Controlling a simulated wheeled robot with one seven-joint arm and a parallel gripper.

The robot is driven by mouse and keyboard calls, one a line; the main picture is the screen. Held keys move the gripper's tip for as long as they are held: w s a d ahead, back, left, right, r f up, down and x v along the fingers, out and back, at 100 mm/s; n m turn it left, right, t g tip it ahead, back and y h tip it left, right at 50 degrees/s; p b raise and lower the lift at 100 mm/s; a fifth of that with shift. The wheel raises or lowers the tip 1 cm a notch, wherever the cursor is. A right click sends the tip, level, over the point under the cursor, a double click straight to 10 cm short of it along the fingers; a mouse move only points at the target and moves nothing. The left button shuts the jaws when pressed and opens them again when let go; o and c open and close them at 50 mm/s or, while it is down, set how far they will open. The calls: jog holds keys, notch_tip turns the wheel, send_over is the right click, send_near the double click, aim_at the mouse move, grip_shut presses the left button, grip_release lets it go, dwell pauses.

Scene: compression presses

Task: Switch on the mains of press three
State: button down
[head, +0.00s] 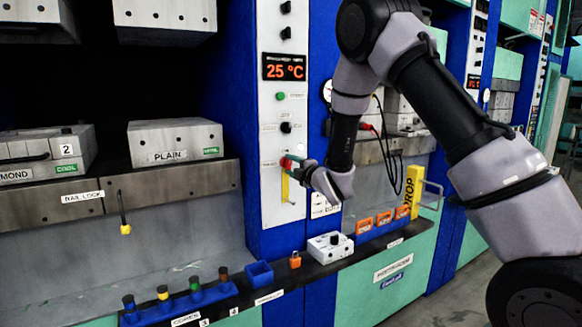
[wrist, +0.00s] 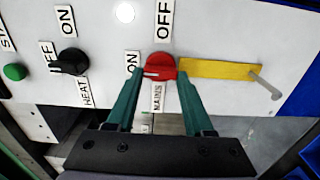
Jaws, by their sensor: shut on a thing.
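The red mains knob (wrist: 161,66) sits on a white panel, between an ON label (wrist: 131,64) and an OFF label (wrist: 164,20), with a MAINS label (wrist: 158,98) beside it. Its white mark lies roughly level in the wrist view, on the side toward ON. My gripper (wrist: 160,74) has its two teal fingers closed on either side of the knob. In the head view, my gripper (head: 291,164) reaches the panel's lower part and partly covers the knob. A yellow strip (wrist: 220,70) runs from the knob to a metal pin (wrist: 265,86). No press number is readable on this panel.
A black heat knob (wrist: 70,62) and a green button (wrist: 14,72) share the panel. Above them is a lit 25 °C display (head: 284,67). Below, a ledge holds a blue bin (head: 260,274), an orange padlock (head: 295,260) and a white box (head: 330,246).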

jog(key=shift+f, duration=0.1)
dwell(0.3)
jog(key=shift+c, duration=1.4)
grip_release()
jog(key=v, duration=1.1)
jog(key=shift+w, duration=0.15)
